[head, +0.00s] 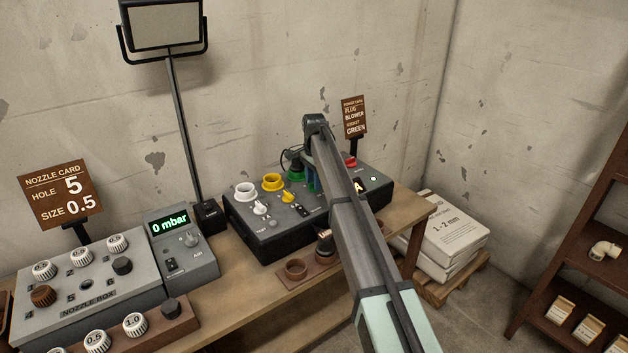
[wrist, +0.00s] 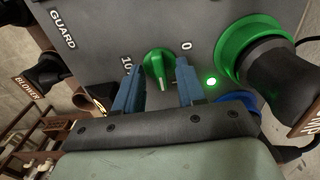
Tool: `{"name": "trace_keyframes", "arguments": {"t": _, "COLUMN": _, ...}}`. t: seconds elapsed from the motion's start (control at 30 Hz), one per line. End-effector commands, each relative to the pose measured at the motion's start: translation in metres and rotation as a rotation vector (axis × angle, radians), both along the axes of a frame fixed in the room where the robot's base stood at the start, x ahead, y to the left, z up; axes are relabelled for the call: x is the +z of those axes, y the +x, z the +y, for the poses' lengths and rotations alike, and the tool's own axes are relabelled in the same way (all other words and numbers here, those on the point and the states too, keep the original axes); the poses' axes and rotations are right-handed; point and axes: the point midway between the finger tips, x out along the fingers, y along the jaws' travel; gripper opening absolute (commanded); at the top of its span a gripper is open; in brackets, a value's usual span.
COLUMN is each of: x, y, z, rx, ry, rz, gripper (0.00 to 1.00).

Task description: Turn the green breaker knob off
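The green breaker knob (wrist: 159,66) is on the grey panel in the wrist view. Its white pointer mark faces the bottom of the picture. A "0" is printed to its upper right, and a label that looks like "10" to its left is partly covered by a finger. My gripper (wrist: 157,73) is open, its two blue fingers on either side of the knob, with a visible gap on each side. A green lamp (wrist: 211,82) beside the right finger is lit. In the head view my arm hides the knob on the power panel (head: 268,238).
A green socket (wrist: 238,45) with a black plug (wrist: 275,75) stands close to the right finger, above a blue socket (wrist: 238,98). A black plug tagged BLOWER (wrist: 28,88) is at left. The nozzle box (head: 90,285) and pressure gauge box (head: 190,262) stand left of the panel.

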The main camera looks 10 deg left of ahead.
Motion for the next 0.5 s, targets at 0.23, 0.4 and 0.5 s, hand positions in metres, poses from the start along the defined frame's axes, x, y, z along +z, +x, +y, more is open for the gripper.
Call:
{"name": "trace_keyframes", "arguments": {"t": 0.23, "x": 0.0002, "y": 0.0001, "z": 0.0001, "rx": 0.000, "ry": 0.000, "rz": 0.000, "gripper": 0.32}}
{"name": "trace_keyframes", "arguments": {"t": 0.4, "x": 0.0002, "y": 0.0001, "z": 0.0001, "rx": 0.000, "ry": 0.000, "rz": 0.000, "gripper": 0.15}}
{"name": "trace_keyframes", "arguments": {"t": 0.5, "x": 0.0003, "y": 0.0000, "z": 0.0000, "rx": 0.000, "ry": 0.000, "rz": 0.000, "gripper": 0.06}}
